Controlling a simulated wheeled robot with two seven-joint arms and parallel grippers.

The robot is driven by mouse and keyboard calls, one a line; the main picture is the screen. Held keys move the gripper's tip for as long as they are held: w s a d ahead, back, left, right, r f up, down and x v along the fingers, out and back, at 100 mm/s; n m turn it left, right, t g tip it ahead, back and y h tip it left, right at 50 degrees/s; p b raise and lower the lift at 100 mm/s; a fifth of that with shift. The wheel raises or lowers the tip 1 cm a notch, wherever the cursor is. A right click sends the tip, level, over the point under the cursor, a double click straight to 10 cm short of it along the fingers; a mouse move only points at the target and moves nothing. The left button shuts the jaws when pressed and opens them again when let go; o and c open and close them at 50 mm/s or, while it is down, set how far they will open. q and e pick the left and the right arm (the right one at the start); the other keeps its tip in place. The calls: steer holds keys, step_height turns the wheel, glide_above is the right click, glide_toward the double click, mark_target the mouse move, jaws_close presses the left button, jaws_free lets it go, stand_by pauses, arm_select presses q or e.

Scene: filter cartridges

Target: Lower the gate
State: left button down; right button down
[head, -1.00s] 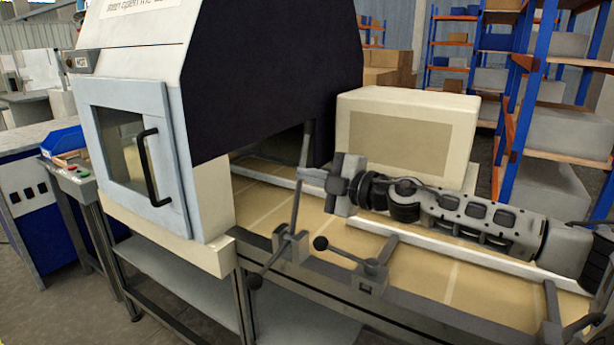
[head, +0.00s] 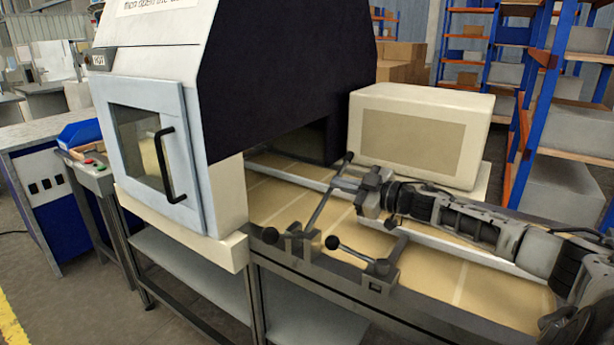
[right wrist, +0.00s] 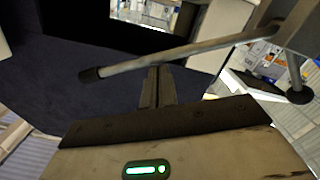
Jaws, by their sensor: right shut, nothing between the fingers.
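The gate is a grey bar (head: 322,203) with a dark knob at each end, pivoted on a bracket (head: 298,243) at the conveyor's near rail. It slants up to the right, its upper knob raised above the belt. In the right wrist view the bar (right wrist: 190,48) crosses just beyond my fingers. My right gripper (head: 358,190) is shut and empty, beside the upper part of the bar; whether they touch I cannot tell. The fingers (right wrist: 157,80) also show in the right wrist view. My left gripper is not in view.
A second lever (head: 355,255) with a dark knob stands on the near rail, right of the gate. The machine housing (head: 285,80) with its door closed is at left. A cream box (head: 425,135) stands behind the conveyor belt (head: 275,200), which looks empty.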

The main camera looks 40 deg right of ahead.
steer(key=f+m, duration=0.1)
steer(key=d+f+m, duration=0.1)
steer(key=f, duration=0.1)
steer(key=shift+w+d+f+m, duration=0.2)
steer(key=shift+w+d+m, duration=0.05)
steer(key=shift+d+m, duration=0.15)
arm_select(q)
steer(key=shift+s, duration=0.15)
